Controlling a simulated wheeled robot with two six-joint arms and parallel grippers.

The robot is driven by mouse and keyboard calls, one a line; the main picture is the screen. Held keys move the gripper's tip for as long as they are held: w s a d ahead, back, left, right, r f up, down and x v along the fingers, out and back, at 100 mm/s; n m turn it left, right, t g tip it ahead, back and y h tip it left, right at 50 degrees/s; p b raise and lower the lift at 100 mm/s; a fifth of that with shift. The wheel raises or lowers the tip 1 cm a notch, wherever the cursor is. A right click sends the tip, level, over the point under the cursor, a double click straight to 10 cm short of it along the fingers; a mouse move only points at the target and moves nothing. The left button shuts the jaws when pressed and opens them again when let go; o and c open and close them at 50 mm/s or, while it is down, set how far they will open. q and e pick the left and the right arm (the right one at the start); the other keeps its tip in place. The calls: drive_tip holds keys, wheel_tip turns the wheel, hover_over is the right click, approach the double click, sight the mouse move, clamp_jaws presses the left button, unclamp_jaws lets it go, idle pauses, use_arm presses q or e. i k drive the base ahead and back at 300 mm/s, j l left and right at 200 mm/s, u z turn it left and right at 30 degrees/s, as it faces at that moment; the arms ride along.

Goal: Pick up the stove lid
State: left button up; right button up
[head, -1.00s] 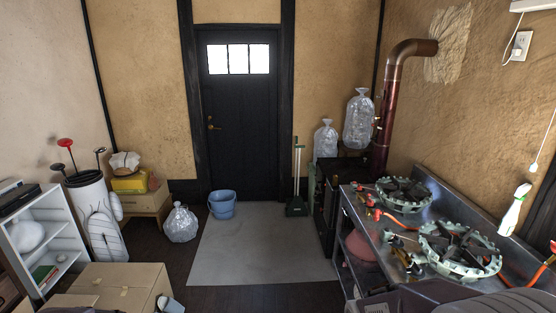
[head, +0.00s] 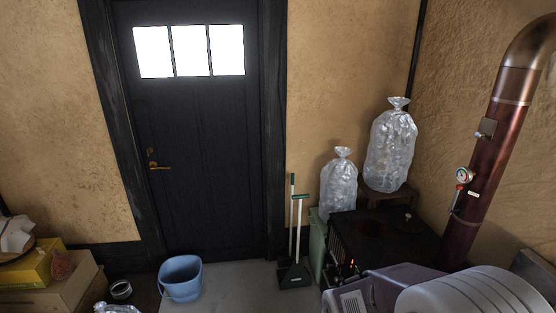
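The black stove (head: 385,250) stands at the lower right, in the corner by the stovepipe. On its flat top is a dark round opening or plate with a reddish tint (head: 370,228). A small dark piece with a light spot (head: 408,216) lies near the back right of the top. I cannot tell which of these is the stove lid. A small orange glow shows at the stove's front. My own arm parts cover its lower right. Neither of my grippers is in view.
The stovepipe (head: 490,140) with a gauge rises at right. Filled clear bags (head: 391,145) stand behind the stove. A broom and dustpan (head: 295,272) stand left of it. A blue bucket (head: 181,279) is by the door (head: 200,130). Pale floor lies between bucket and dustpan.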

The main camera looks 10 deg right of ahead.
sight(405, 221)
drive_tip(key=i+j+z, duration=0.2)
drive_tip(key=i, duration=0.3)
drive_tip(key=i+z, duration=0.2)
drive_tip(key=i, duration=0.3)
drive_tip(key=i+j+z, duration=0.25)
drive_tip(key=i, duration=0.2)
drive_tip(key=i+l+z, duration=0.1)
drive_tip(key=i+z, duration=0.5)
drive_tip(key=z, duration=0.25)
drive_tip(key=i+j+z, duration=0.15)
drive_tip(key=i+z, duration=0.25)
drive_tip(key=i+j+z, duration=0.2)
drive_tip(key=z, duration=0.2)
drive_tip(key=i+j+z, duration=0.25)
drive_tip(key=z, duration=0.15)
